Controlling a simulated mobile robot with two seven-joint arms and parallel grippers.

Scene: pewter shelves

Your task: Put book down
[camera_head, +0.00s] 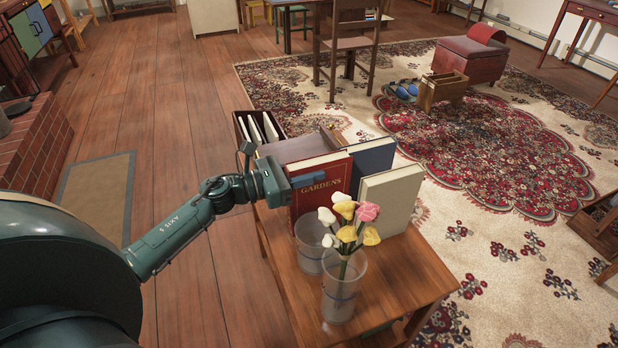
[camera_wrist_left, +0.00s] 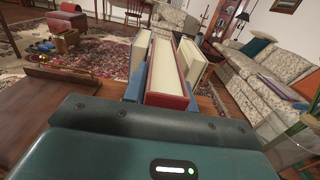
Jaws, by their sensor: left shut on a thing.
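A red book titled GARDENS (camera_head: 318,188) stands upright at the near left of a small wooden table (camera_head: 410,270). My left gripper (camera_head: 300,181) is shut on it, with one blue finger across its cover. In the left wrist view the red book (camera_wrist_left: 167,72) stands between the blue fingers, its pale page edges facing the camera. The book's lower edge is partly hidden behind a glass, so I cannot tell whether it touches the table. A dark blue book (camera_head: 373,160) and a grey-cream book (camera_head: 393,198) stand upright to its right. My right gripper is not in view.
A clear glass with flowers (camera_head: 343,292) and another clear glass (camera_head: 310,248) stand close in front of the red book. A dark box of books (camera_head: 243,127) is behind the table's left side. The table's front right is bare.

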